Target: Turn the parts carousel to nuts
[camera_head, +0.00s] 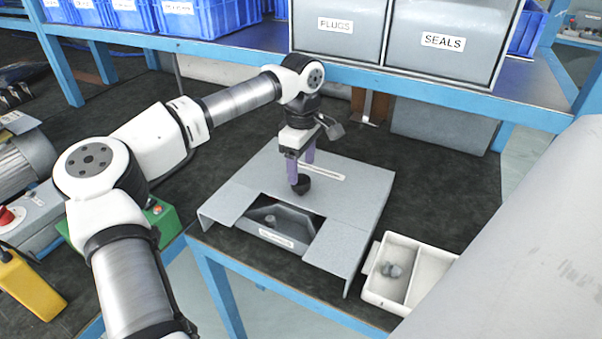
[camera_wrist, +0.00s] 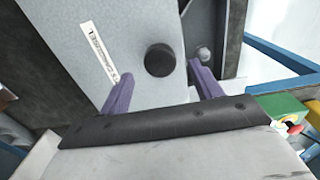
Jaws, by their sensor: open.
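The parts carousel sits under a grey sheet-metal cover (camera_head: 350,200) on the bench. A black knob (camera_head: 303,188) stands on the cover; it also shows in the wrist view (camera_wrist: 159,60). A white label strip (camera_head: 322,171) lies behind the knob, its text too small to read. The front window shows a grey compartment (camera_head: 290,220) with a small part in it and a label (camera_head: 276,237) I cannot read. My gripper (camera_head: 300,172) points down at the knob. Its purple fingers are open, one on each side of the knob in the wrist view, apart from it.
A white divided tray (camera_head: 432,262) with grey pieces in its left section stands right of the cover. A green box with a red button (camera_head: 158,215) is at left. Grey bins marked PLUGS and SEALS (camera_head: 443,55) and blue crates (camera_head: 205,16) are on the shelf behind.

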